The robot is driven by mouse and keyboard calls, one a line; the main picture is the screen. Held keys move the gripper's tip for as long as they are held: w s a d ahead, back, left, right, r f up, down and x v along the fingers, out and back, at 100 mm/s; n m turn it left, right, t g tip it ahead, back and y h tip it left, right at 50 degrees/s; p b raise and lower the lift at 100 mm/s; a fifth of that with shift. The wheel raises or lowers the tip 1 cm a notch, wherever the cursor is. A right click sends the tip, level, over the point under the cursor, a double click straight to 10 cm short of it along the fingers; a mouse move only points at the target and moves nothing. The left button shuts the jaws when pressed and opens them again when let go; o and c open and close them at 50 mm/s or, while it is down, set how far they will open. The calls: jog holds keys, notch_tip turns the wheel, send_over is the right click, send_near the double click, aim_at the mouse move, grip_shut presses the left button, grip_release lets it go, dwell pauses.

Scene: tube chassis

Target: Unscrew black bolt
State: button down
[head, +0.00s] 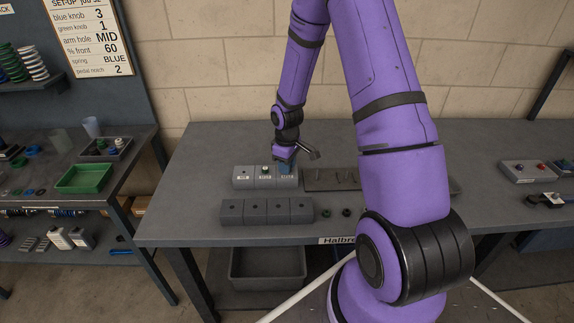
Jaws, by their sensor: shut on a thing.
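My gripper (286,168) points down at the right-hand block of the labelled grey block row (243,182) on the bench. Its fingers are shut at the top of that block, where the black bolt's head would be. The bolt itself is hidden by the fingers, and its colour cannot be made out. A small bolt or knob (265,169) with a pale and green top stands in the middle block of the same row.
A second grey block row (268,211) with dark holes lies in front. Two small dark round pieces (326,213) (346,212) lie beside it. A dark plate with upright pegs (325,183) lies right of my gripper. A green tray (85,179) is on the left bench.

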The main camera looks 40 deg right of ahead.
jog(key=c, duration=1.1)
grip_release()
